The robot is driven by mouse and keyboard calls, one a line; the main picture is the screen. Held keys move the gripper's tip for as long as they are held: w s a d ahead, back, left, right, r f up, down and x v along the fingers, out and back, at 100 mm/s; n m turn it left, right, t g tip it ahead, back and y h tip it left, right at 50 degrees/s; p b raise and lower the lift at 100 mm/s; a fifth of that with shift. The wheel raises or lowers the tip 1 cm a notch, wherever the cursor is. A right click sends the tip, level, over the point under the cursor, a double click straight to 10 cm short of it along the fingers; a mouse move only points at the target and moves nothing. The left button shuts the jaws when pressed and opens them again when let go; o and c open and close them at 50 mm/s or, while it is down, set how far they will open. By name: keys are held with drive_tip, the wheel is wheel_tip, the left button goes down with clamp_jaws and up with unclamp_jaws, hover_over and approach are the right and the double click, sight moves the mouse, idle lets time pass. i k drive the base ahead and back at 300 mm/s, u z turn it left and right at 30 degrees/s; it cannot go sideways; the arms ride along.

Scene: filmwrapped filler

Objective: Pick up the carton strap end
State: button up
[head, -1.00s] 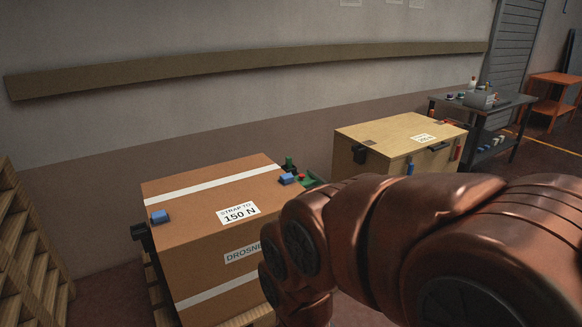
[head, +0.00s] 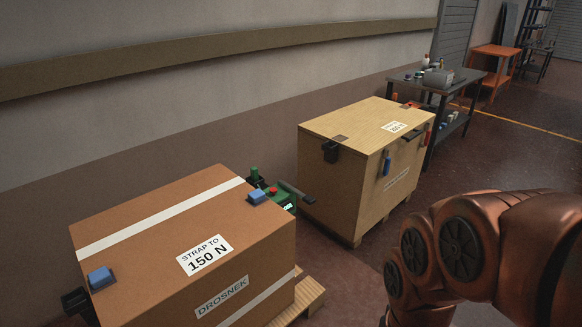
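The brown carton (head: 150,240) stands on a wooden pallet (head: 308,297) at the lower left. A white band (head: 160,219) runs across its top and another white band (head: 262,300) shows low on its front. One blue block (head: 101,277) sits at the top's left edge and another blue block (head: 258,196) at its far right corner. I cannot tell which part, if any, is the loose strap end. A copper-coloured part of my arm shows at the lower right, apart from the carton. My gripper is out of the picture.
A green device (head: 282,206) with a red button and a dark handle stands behind the carton. A wooden crate (head: 350,180) stands to its right. Beyond are a dark workbench (head: 432,82) and an orange table (head: 497,52). Floor (head: 365,285) between crate and arm is clear.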

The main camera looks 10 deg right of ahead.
sight(253, 170)
drive_tip(key=z, duration=0.2)
drive_tip(key=i, duration=0.8)
drive_tip(key=u, duration=0.8)
drive_tip(key=i, duration=0.7)
drive_tip(key=u, duration=0.75)
